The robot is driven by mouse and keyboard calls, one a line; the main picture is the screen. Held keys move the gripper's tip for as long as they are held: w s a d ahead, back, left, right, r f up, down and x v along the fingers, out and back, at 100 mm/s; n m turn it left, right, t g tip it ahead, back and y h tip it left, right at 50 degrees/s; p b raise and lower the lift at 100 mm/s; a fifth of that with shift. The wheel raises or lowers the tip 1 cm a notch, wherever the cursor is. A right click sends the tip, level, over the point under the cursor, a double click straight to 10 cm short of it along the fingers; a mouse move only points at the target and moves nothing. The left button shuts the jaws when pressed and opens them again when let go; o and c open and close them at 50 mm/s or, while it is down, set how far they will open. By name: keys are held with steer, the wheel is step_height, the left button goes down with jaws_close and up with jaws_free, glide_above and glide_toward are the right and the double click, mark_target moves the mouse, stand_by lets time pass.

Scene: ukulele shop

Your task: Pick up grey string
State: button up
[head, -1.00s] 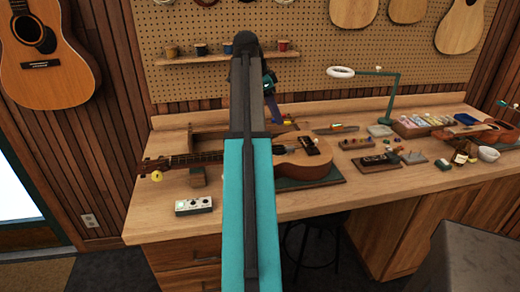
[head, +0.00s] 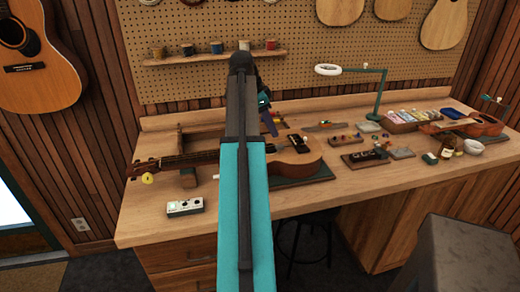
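My gripper (head: 268,115) hangs beyond the arm, over the back of the workbench, below the spools. It is partly hidden and small, so its finger opening cannot be made out.
A workbench (head: 350,196) spans the view. A ukulele (head: 295,158) lies on it, its neck in a wooden rest. A small white box (head: 185,206), a green lamp (head: 378,95), small tools and parts trays stand around it. A stool (head: 306,240) is below. A pegboard backs the shelf.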

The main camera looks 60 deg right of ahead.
mark_target(279, 146)
steer(key=shift+x, duration=1.3)
steer(key=shift+f, duration=0.1)
steer(key=shift+p+x, duration=1.15)
steer(key=shift+x, duration=1.3)
steer(key=shift+w+d, duration=0.1)
steer(key=shift+c, duration=0.4)
jaws_close()
